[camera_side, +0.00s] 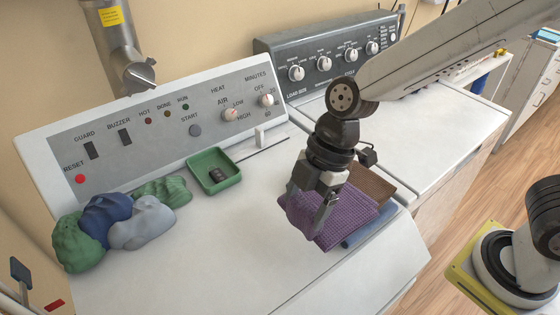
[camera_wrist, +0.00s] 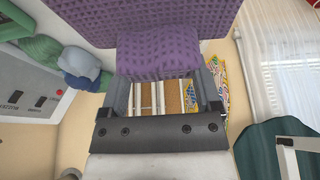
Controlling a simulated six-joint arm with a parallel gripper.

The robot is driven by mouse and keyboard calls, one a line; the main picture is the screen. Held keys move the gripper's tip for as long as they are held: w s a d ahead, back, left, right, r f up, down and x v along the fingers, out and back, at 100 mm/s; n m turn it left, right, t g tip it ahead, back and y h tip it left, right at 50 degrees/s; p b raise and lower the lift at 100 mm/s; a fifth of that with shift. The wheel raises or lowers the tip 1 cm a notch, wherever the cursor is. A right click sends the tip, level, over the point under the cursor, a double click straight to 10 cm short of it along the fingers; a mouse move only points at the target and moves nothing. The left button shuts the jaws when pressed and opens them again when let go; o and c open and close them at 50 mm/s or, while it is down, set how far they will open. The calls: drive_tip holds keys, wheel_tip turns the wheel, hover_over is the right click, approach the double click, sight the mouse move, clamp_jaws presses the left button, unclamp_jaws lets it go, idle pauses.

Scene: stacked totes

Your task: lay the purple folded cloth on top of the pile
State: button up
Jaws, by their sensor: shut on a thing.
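My gripper (camera_side: 318,200) is shut on the purple folded cloth (camera_side: 348,214), near its left end, above the front right of the white machine top. The cloth is waffle-textured; its held end bulges and hangs between the fingers. In the wrist view the cloth (camera_wrist: 180,22) fills the top, with a fold between my fingers (camera_wrist: 162,75). The pile shows behind and below it in the side view: a brown folded cloth (camera_side: 372,183) and a blue folded cloth (camera_side: 362,229). The purple cloth hides much of the pile, and I cannot tell whether it touches it.
Crumpled green (camera_side: 76,243), dark blue (camera_side: 106,214) and grey-blue (camera_side: 143,223) cloths lie at the left. A green tray (camera_side: 232,180) holds a small dark object. A control panel (camera_side: 165,118) stands behind. The white top's front middle (camera_side: 235,250) is clear.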

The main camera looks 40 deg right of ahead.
drive_tip(key=shift+s+d+r, duration=0.2)
drive_tip(key=shift+s, duration=0.2)
drive_tip(key=shift+s+d+r, duration=0.2)
drive_tip(key=shift+s, duration=0.2)
drive_tip(key=w+d+m+t, duration=0.1)
drive_tip(key=d+m, duration=0.1)
drive_tip(key=w+d+m+t, duration=0.1)
drive_tip(key=w+d+m, duration=0.1)
drive_tip(key=d+m, duration=0.1)
drive_tip(key=w+d+m, duration=0.1)
drive_tip(key=d+m, duration=0.1)
drive_tip(key=shift+w+d+r+m+t+h, duration=0.2)
drive_tip(key=shift+d+r+m+t+h, duration=0.05)
drive_tip(key=shift+r+m+t+h, duration=0.15)
drive_tip(key=w+d+r+m+t+h, duration=0.1)
drive_tip(key=w+d+r+m+h, duration=0.1)
drive_tip(key=d+m, duration=0.8)
drive_tip(key=shift+w+t+h, duration=0.3)
drive_tip(key=shift+w+h, duration=0.5)
drive_tip(key=shift+w, duration=0.15)
drive_tip(key=shift+f, duration=0.1)
drive_tip(key=shift+f, duration=2.15)
